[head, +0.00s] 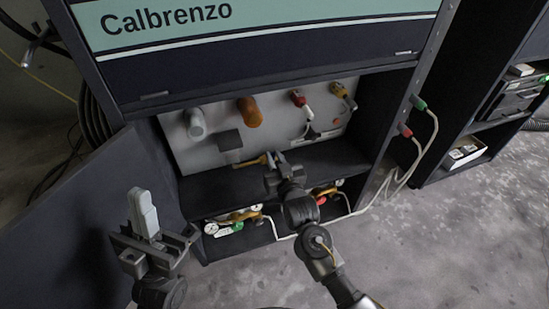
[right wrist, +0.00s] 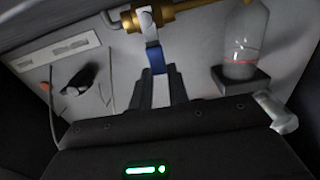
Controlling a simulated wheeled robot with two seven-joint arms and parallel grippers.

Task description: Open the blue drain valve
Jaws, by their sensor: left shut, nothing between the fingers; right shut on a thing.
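The blue drain valve handle (right wrist: 156,58) shows in the right wrist view as a short lever, silver near the valve and blue toward its end. It hangs from a brass valve body (right wrist: 166,14) on the light panel. My right gripper (right wrist: 157,78) is shut on the lower end of the blue handle. In the head view my right gripper (head: 271,165) reaches into the open cabinet, next to a brass fitting (head: 251,161), and the blue handle cannot be made out there. My left gripper (head: 146,208) is shut and empty, in front of the cabinet's left side.
A clear bottle (right wrist: 243,42) stands in a dark holder right of the valve. A dark knob (right wrist: 80,80) is to its left. The cabinet shelf (head: 215,192) runs below, with gauges (head: 212,228) underneath. An open door (head: 95,210) is at left. Bare floor (head: 440,240) lies at right.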

